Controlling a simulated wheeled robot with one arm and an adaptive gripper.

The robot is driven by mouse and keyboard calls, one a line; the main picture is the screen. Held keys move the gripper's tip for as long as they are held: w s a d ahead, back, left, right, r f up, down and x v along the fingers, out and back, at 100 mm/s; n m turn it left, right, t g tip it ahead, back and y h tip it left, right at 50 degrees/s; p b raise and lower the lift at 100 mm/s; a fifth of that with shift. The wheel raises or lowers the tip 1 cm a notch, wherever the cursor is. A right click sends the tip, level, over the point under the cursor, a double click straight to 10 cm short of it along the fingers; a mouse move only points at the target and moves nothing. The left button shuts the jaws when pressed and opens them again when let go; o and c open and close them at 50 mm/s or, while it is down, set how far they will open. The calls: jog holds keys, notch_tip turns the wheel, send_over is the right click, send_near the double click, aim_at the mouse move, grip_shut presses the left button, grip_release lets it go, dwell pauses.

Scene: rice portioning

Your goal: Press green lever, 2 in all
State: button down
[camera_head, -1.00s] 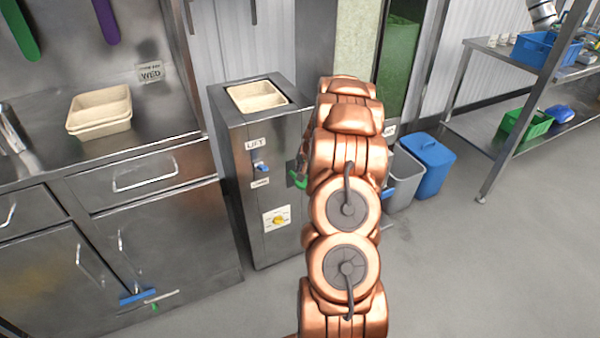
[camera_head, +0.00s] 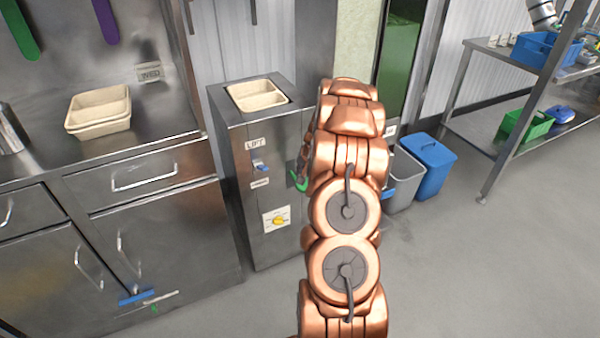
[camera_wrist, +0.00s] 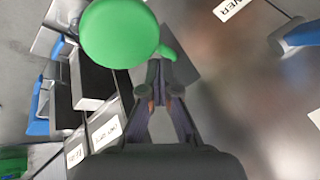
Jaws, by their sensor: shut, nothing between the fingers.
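The green lever (camera_head: 299,182) sticks out from the front of the steel dispenser cabinet (camera_head: 270,188), partly behind my copper arm in the head view. In the wrist view its round green knob (camera_wrist: 120,33) is large and close, at the upper left. My gripper (camera_wrist: 158,80) is shut and empty, with its fingertips just below and right of the knob. I cannot tell whether they touch it. My arm hides the gripper in the head view.
A blue lever (camera_head: 260,167) under a LIFT label and a yellow knob (camera_head: 279,221) are on the cabinet front. A beige tray (camera_head: 256,94) sits on its top. Grey (camera_head: 404,180) and blue (camera_head: 430,165) bins stand at right. The floor at right is open.

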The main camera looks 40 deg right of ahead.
jog(key=shift+s+a+f+b, duration=0.1)
jog(key=shift+s+f+b, duration=0.1)
jog(key=shift+f+b, duration=0.35)
jog(key=shift+s+a+f+b, duration=0.1)
jog(key=shift+s+f+b, duration=0.2)
jog(key=shift+f, duration=0.4)
dwell(1.4)
jog(key=shift+w+r, duration=0.15)
dwell(0.5)
jog(key=shift+w+d+r+p, duration=0.1)
jog(key=shift+w+r+p, duration=0.15)
jog(key=shift+r+p, duration=0.55)
jog(key=shift+w+d+r+p, duration=0.15)
jog(key=shift+w+r+p, duration=0.15)
jog(key=shift+r+p, duration=0.5)
jog(key=shift+w+d+r+p, duration=0.1)
jog(key=shift+w+r+p, duration=0.25)
jog(key=shift+r, duration=0.75)
jog(key=shift+w+d+r+p, duration=0.1)
jog(key=shift+w+r+p, duration=0.1)
jog(key=shift+r+p, duration=0.5)
jog(key=shift+w+d+r+p, duration=0.1)
jog(key=shift+w+r+p, duration=0.2)
jog(key=shift+r, duration=0.6)
jog(key=shift+w+d+r+p, duration=0.1)
jog(key=shift+w+r+p, duration=0.05)
jog(key=shift+r+p, duration=0.55)
jog(key=shift+r, duration=0.1)
